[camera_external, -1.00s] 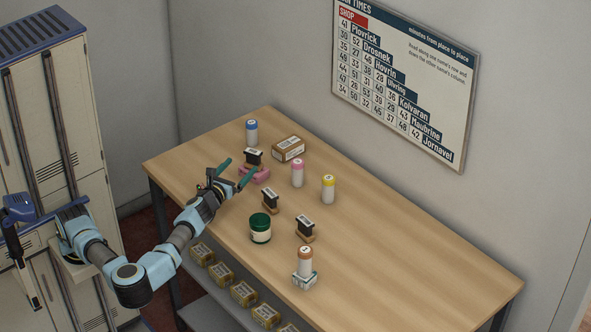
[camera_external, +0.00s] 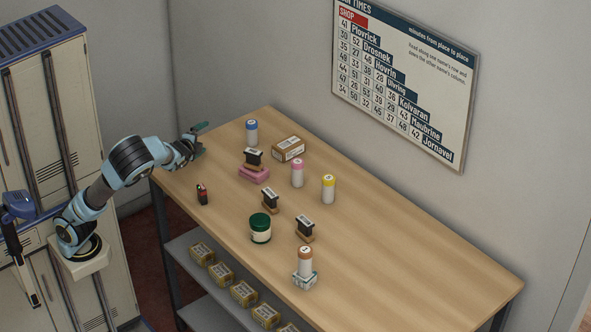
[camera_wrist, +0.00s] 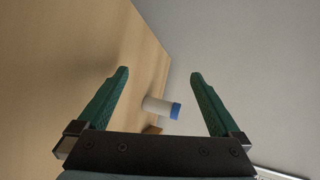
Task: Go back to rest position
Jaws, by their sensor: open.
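My gripper (camera_external: 203,138) is over the back left corner of the wooden counter (camera_external: 420,255), raised above the top. In the wrist view its two green fingers are wide apart and nothing is held between them (camera_wrist: 160,85). A white bottle with a blue cap (camera_external: 252,133) stands on the counter to the right of my gripper. It also shows in the wrist view (camera_wrist: 158,106), beyond the fingers and apart from them.
A dark box on a pink block (camera_external: 254,174), a cardboard box (camera_external: 288,148), pink-capped (camera_external: 297,174) and yellow-capped (camera_external: 328,190) bottles, a green-lidded jar (camera_external: 260,229) and a small dark red-marked item (camera_external: 202,194) stand on the counter. Its right part is clear. Lockers (camera_external: 45,110) stand left.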

